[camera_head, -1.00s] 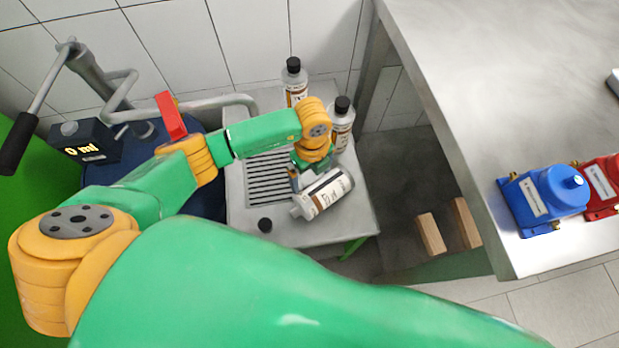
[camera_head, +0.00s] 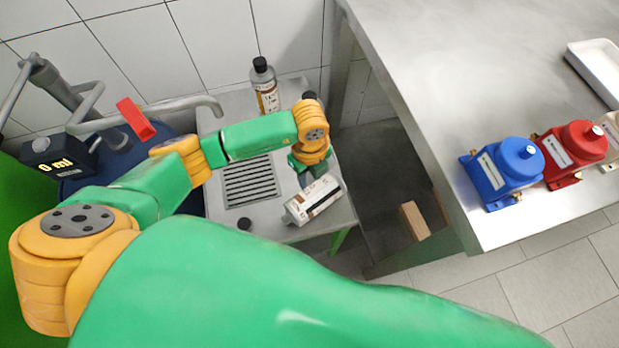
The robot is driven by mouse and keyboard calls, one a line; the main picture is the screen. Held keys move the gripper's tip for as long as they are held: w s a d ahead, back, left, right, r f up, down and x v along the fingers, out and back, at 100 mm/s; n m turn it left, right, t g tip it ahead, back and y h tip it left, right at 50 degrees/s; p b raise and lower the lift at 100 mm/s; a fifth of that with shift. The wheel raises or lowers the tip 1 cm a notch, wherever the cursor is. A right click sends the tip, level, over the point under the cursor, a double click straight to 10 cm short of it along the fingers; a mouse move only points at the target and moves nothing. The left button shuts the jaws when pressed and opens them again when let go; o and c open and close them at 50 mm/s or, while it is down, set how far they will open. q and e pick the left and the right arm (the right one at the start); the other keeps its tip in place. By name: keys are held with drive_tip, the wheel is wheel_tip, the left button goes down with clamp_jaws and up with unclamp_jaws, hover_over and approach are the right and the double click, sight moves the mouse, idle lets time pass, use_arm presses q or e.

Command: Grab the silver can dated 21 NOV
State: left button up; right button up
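A silver can (camera_head: 314,200) with a white and brown label lies tilted near the front right of the grey stand; its date is too small to read. Its neck end points to the lower left. My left gripper (camera_head: 309,176) is at the can's upper side, pointing down; its fingers are mostly hidden by my wrist, so I cannot tell if they grip the can. My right gripper is out of view.
A small black cap (camera_head: 245,224) lies on the stand (camera_head: 272,222) near the drain grille (camera_head: 250,183). A steel table (camera_head: 440,90) at the right bears blue (camera_head: 503,172) and red (camera_head: 571,152) pumps. A display reading 0 ml (camera_head: 55,165) stands at the left.

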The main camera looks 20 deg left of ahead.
use_arm(q)
clamp_jaws()
idle(1.0)
